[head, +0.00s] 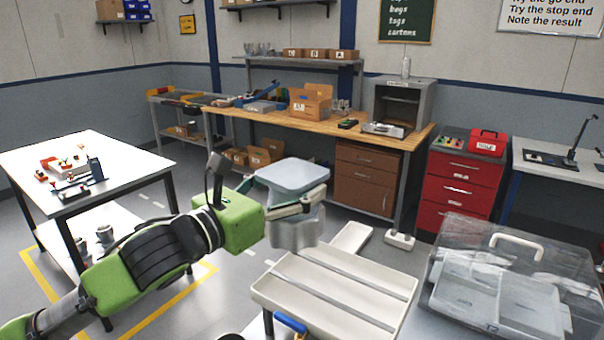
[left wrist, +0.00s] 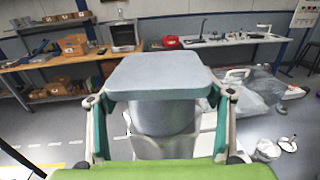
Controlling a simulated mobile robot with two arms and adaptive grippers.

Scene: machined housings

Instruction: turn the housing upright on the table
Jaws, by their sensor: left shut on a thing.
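The housing (head: 292,176) is a grey metal part with a square, rounded-corner flange on top and a round body below. My left gripper (head: 300,205) is shut on it, with its fingers on opposite sides just below the flange. In the left wrist view the housing (left wrist: 160,75) fills the middle, flange up and near level, between the two fingers of the left gripper (left wrist: 160,115). In the head view it appears held in the air behind the white tray. Its lower end is partly hidden in the wrist view. My right gripper is not in view.
A white divided tray (head: 345,262) lies at front centre. A clear lidded box (head: 510,275) stands to its right. A blue-handled thing (head: 290,322) is at the tray's near left. A white table (head: 110,160) with small parts stands left; a wooden workbench (head: 350,133) is behind.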

